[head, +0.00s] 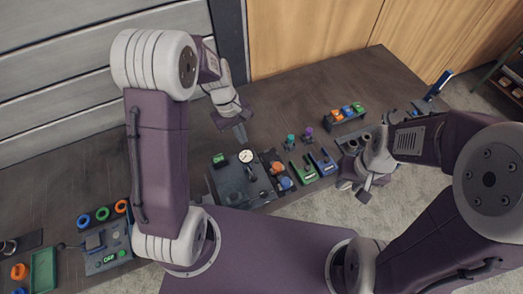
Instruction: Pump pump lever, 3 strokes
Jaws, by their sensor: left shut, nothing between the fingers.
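The pump appears to be the dark box (232,184) in the middle of the bench, with a round white gauge (245,156) at its back edge. I cannot clearly make out the pump lever; small dark fittings show on top of the box. My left gripper (241,136) is shut and empty, pointing down just behind the gauge. It looks apart from the box. My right gripper (355,191) is off to the right, near the bench's front edge, with its fingers apart and nothing seen between them.
Green (303,170) and blue (323,162) units stand right of the pump, beside a block with orange and blue knobs (279,170). A rack with coloured parts (347,112) stands further right. A control box (105,248) and green tray (43,270) are at left.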

